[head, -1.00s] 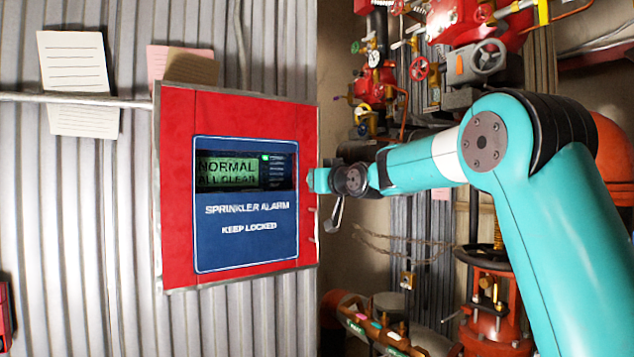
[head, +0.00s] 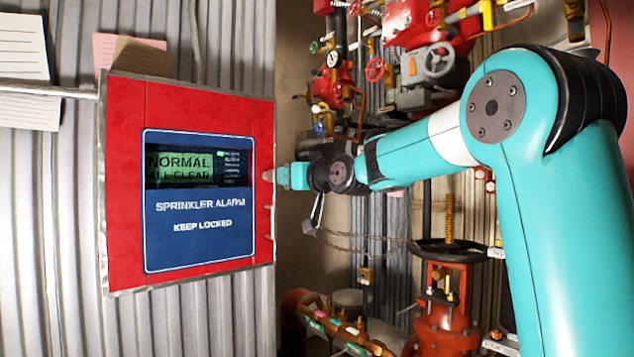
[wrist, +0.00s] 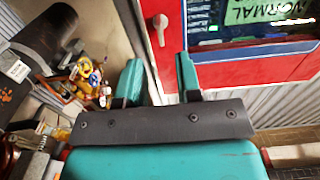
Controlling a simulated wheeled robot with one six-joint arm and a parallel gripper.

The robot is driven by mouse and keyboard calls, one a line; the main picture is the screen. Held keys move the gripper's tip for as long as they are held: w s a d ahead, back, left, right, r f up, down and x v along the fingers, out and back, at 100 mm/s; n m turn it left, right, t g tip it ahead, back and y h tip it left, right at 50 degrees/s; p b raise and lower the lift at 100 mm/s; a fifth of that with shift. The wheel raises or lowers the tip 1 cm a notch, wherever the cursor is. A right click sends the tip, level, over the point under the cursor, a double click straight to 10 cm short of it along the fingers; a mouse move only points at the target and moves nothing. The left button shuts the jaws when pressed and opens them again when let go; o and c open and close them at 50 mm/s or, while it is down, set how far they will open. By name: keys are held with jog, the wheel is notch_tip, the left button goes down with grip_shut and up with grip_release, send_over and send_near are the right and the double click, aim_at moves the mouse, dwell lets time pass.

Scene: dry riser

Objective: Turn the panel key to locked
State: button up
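The red alarm panel (head: 122,230) hangs on the corrugated wall at left in the head view. Its blue face (head: 200,245) reads "SPRINKLER ALARM KEEP LOCKED", and its green display shows "NORMAL ALL CLEAR". My gripper (head: 272,176) is at the panel's right edge, seen from the side. In the wrist view my gripper (wrist: 158,62) is open, its two teal fingers apart with nothing between them. A small pale metal piece, apparently the key (wrist: 160,27), stands on the panel's red side beyond the fingertips, roughly centred on the gap. I cannot read its lock position.
Red valves and pipes (head: 440,300) crowd the area right of the panel, behind and below my arm. A handwheel (head: 440,62) is at upper right. Paper notes (head: 22,60) and a thin horizontal pipe are on the wall left of the panel.

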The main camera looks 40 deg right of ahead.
jog(key=s+b, duration=0.1)
jog(key=s, duration=0.8)
jog(key=shift+s+d, duration=0.35)
jog(key=s+a+f+n+g+y, duration=0.2)
jog(key=s+a+f+g, duration=0.2)
jog(key=a+f, duration=0.45)
jog(key=s+a+f+n+g+y, duration=0.1)
jog(key=s+a+f+g+y, duration=0.3)
jog(key=a+f, duration=0.45)
jog(key=s+a+f+n+g+h, duration=0.1)
jog(key=s+a+f+n+g, duration=0.15)
jog(key=s+f+g, duration=0.5)
jog(key=s+a+f+n+g+h, duration=0.15)
jog(key=s+a+f, duration=0.25)
jog(key=s, duration=0.7)
notch_tip(320, 180, up, 19)
jog(key=m+g+p, duration=0.1)
jog(key=p, duration=1.8)
jog(key=shift+s+a, duration=0.15)
jog(key=shift+s, duration=0.2)
jog(key=shift+h, duration=0.25)
